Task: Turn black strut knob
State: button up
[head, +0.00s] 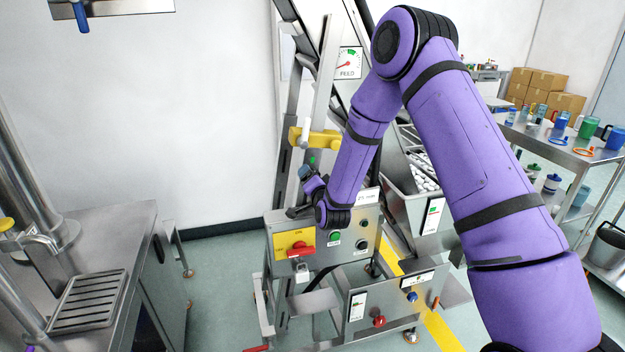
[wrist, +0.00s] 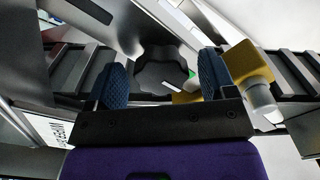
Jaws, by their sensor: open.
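The black strut knob (wrist: 165,70) is a dark, lobed knob on the machine's strut, seen in the upper middle of the wrist view. My gripper (wrist: 163,82) is open, with one blue pad to the left of the knob and one to the right. The knob shows in the gap between the pads, and I cannot tell whether either pad touches it. In the head view my gripper (head: 307,180) is at the strut above the control box. I cannot make out the knob there, where the gripper and wrist crowd the spot.
A yellow bracket (head: 316,138) with a pale handle sits just above my gripper; its yellow block (wrist: 247,63) is close by the right pad. The control box (head: 340,222) with a red handle (head: 301,250) stands below. A steel sink counter (head: 110,240) is at left.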

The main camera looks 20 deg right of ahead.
jog(key=s, duration=1)
jog(key=shift+s, duration=0.1)
jog(key=s+d+r+n+g, duration=0.1)
jog(key=s+r+n+g, duration=0.25)
jog(key=r, duration=0.55)
jog(key=s+d+r+n+g, duration=0.1)
jog(key=s+r+n+g, duration=0.25)
jog(key=r, duration=0.55)
jog(key=s+d+r+n+g, duration=0.1)
jog(key=s+r+g, duration=0.1)
jog(key=s, duration=0.8)
jog(key=s+d+r+n+g, duration=0.1)
jog(key=s+d+r+g, duration=0.1)
jog(key=s, duration=0.7)
jog(key=s+d+r+n+g, duration=0.1)
jog(key=s+r, duration=0.3)
jog(key=s, duration=0.6)
jog(key=shift+s+d+r+g, duration=0.3)
jog(key=shift+d+g, duration=0.1)
jog(key=shift+d, duration=0.1)
